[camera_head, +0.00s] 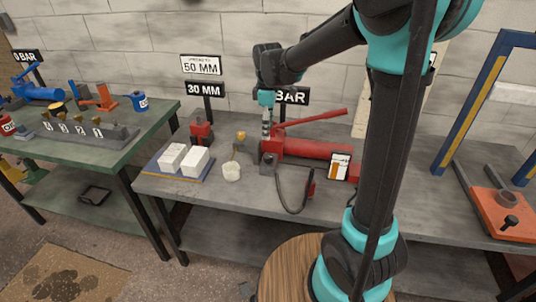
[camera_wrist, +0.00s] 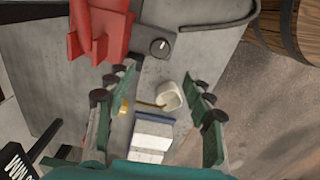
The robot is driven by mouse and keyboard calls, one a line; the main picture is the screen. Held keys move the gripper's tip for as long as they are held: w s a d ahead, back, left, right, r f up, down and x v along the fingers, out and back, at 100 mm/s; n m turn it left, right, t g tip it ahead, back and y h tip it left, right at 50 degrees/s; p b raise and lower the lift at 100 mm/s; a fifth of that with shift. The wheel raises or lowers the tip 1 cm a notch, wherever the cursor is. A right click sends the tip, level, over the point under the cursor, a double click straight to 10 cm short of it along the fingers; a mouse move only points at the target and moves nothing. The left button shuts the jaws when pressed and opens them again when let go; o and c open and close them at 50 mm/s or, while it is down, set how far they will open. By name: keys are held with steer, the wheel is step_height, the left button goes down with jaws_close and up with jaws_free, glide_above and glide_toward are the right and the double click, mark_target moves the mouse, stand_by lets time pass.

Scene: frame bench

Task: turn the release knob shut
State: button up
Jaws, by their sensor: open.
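A red hand pump (camera_head: 310,148) with a raised red lever (camera_head: 315,118) lies on the grey bench. A small dark round knob with a pale mark (camera_wrist: 160,47) sits beside the red body (camera_wrist: 98,32) in the wrist view; I take it for the release knob. It appears as a dark round part (camera_head: 268,159) by the pump's left end in the head view. My gripper (camera_head: 266,128) points down near that end. In the wrist view its green fingers (camera_wrist: 158,108) stand wide apart with nothing between the pads, and the knob lies beyond them, apart.
A white cup (camera_head: 231,172) and a brass hooked piece (camera_head: 240,140) stand left of the pump. White blocks (camera_head: 183,160) sit on a blue-edged board. A black hose (camera_head: 283,200) loops over the bench's front edge. Signs (camera_head: 203,88) stand behind.

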mark_target(268, 156)
step_height(268, 156, down, 12)
steer(key=shift+r, duration=0.1)
steer(key=shift+c, duration=0.3)
steer(key=c, duration=1.1)
